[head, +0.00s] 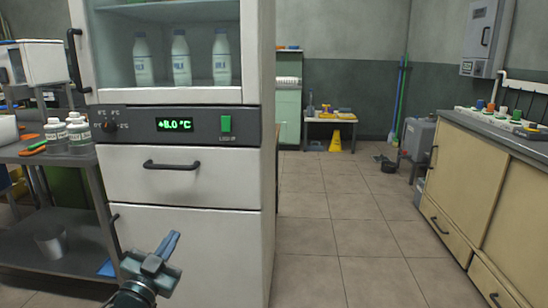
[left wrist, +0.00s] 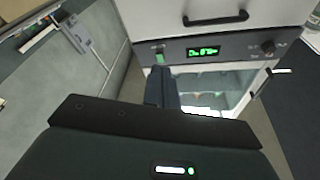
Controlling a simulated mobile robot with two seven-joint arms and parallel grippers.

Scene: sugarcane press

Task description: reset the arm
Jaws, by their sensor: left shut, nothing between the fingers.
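My left gripper (head: 172,240) is low in the head view, in front of the white refrigerated cabinet (head: 185,235). Its blue fingers are together with nothing between them, pointing up and to the right. In the left wrist view, the shut fingers of my left gripper (left wrist: 160,80) point toward the cabinet's control panel (left wrist: 225,50), which appears upside down. The fingers look apart from the cabinet, though the exact gap cannot be told. My right gripper is in neither view.
The cabinet has a drawer handle (head: 172,165), a green switch (head: 226,124) and a display reading +8.0 °C (head: 175,125). White bottles (head: 181,58) stand behind its glass. A metal trolley (head: 60,157) is at left, a counter (head: 490,175) at right. The tiled floor between is clear.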

